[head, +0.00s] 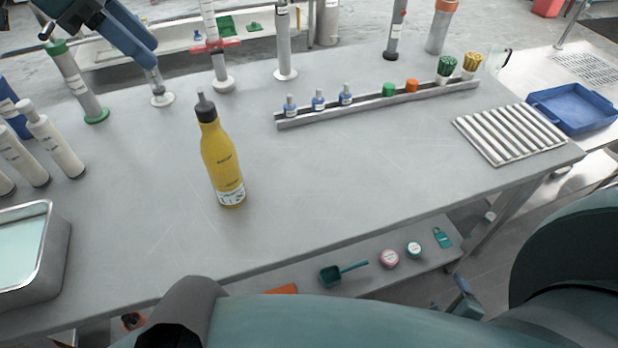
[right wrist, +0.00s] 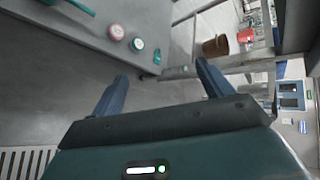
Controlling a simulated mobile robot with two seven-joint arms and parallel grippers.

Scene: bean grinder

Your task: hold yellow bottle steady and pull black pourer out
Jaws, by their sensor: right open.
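The yellow bottle (head: 222,165) stands upright on the grey table, left of the middle in the head view, with dark lettering and a white label band near its base. The black pourer (head: 205,107) sits in the top of its neck, narrow tip up. No gripper touches either. My right gripper (right wrist: 163,72) shows in the right wrist view, its two blue fingers wide apart with nothing between them. It is low in front of the table, beside the under-shelf, far from the bottle.
A metal rail (head: 375,108) with small blue-white bottles and coloured caps lies behind and right of the bottle. White cylinders (head: 50,140) and a metal tray (head: 30,255) are at left. A ribbed rack (head: 510,133) is at right. The table right of the bottle is clear.

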